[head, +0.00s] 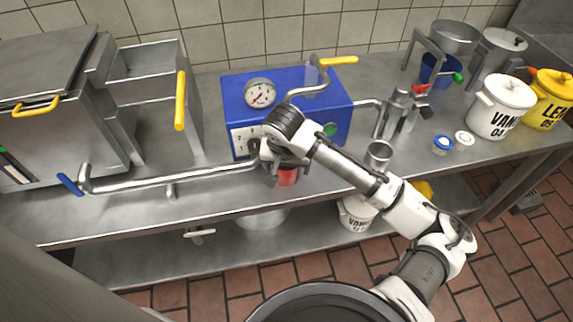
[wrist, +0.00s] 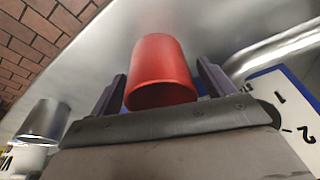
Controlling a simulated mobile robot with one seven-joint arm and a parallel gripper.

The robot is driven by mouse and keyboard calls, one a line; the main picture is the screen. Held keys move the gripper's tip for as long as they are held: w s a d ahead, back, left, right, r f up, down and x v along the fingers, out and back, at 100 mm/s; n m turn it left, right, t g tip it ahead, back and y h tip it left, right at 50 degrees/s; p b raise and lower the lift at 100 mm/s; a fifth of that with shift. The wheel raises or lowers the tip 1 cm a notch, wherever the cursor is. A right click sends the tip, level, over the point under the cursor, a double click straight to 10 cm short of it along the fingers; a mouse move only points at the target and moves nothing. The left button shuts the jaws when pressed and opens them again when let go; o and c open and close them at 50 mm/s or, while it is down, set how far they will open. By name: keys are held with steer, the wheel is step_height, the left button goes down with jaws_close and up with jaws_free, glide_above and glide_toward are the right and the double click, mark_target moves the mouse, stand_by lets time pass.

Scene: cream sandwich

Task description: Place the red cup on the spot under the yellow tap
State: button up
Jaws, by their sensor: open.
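The red cup (head: 288,176) stands on the steel counter in front of the blue machine, partly hidden by my arm in the head view. In the wrist view the red cup (wrist: 162,70) is between the two fingers of my gripper (wrist: 160,82). The fingers are open, one on each side, with a narrow gap visible beside the cup. In the head view my gripper (head: 277,170) is mostly hidden behind my wrist. A bent metal tap with a yellow handle (head: 340,60) rises from the blue machine (head: 235,90). The spot under it cannot be made out.
A long pipe with a blue handle (head: 70,184) runs along the counter left of my gripper. A metal cup (head: 378,155) stands to the right; it also shows in the wrist view (wrist: 43,118). White and yellow pots (head: 500,105) stand far right. The counter's front edge is close.

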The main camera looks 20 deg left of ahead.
steer(key=shift+r, duration=0.1)
steer(key=v, duration=0.7)
steer(key=shift+r, duration=0.35)
